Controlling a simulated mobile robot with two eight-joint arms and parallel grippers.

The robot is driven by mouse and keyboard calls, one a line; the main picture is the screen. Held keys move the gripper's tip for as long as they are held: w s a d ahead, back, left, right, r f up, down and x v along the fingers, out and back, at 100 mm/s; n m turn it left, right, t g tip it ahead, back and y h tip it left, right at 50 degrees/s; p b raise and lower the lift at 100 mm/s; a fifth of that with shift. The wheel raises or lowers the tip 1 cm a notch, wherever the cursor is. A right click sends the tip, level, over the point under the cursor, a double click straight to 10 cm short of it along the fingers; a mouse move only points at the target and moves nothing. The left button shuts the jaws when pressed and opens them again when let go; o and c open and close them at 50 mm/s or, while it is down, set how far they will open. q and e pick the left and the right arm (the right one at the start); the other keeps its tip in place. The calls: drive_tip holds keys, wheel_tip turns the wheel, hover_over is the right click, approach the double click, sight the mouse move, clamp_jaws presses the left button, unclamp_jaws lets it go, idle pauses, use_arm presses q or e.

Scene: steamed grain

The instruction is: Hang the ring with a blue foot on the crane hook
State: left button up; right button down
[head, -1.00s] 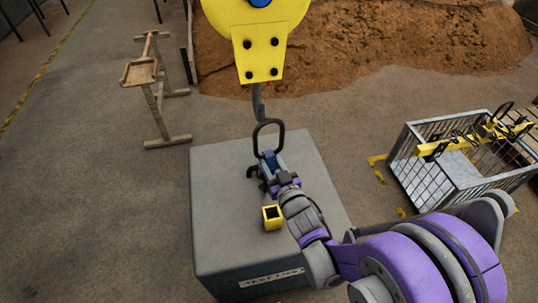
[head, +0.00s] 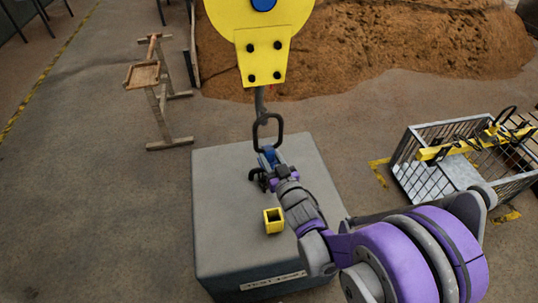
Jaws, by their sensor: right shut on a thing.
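The dark ring (head: 268,131) stands up from its blue foot (head: 268,155). My right gripper (head: 265,168) is shut on the blue foot and holds the ring upright above the grey block. The grey crane hook (head: 260,100) hangs below the yellow hook block (head: 262,55). The hook's lower end is at the top of the ring in the picture. I cannot tell whether the ring is around the hook or only in front of it. My left gripper is not in view.
A grey block (head: 220,215) stands below, with a small yellow square socket (head: 273,221) on top. A metal cage (head: 410,160) with yellow bars is at the right. A wooden trestle (head: 158,105) stands at the left. A sand heap (head: 380,50) lies behind.

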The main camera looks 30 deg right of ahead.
drive_tip(key=shift+w+d, duration=0.95)
drive_tip(key=shift+w, duration=2.75)
drive_tip(key=shift+w+d+f+b, duration=0.1)
drive_tip(key=shift+w+f+b, duration=0.1)
drive_tip(key=shift+f+b, duration=0.65)
drive_tip(key=shift+w+d+f+b, duration=0.1)
drive_tip(key=shift+w+f+b, duration=0.15)
drive_tip(key=shift+f+b, duration=0.6)
drive_tip(key=shift+w+f+b, duration=0.2)
drive_tip(key=shift+f+b, duration=0.25)
drive_tip(key=shift+f, duration=0.75)
drive_tip(key=shift+f, duration=0.2)
drive_tip(key=shift+c, duration=2.2)
unclamp_jaws()
drive_tip(key=shift+f, duration=0.1)
drive_tip(key=s+p, duration=0.1)
drive_tip(key=s, duration=0.9)
drive_tip(key=shift+s+a, duration=0.35)
drive_tip(key=shift+a, duration=0.1)
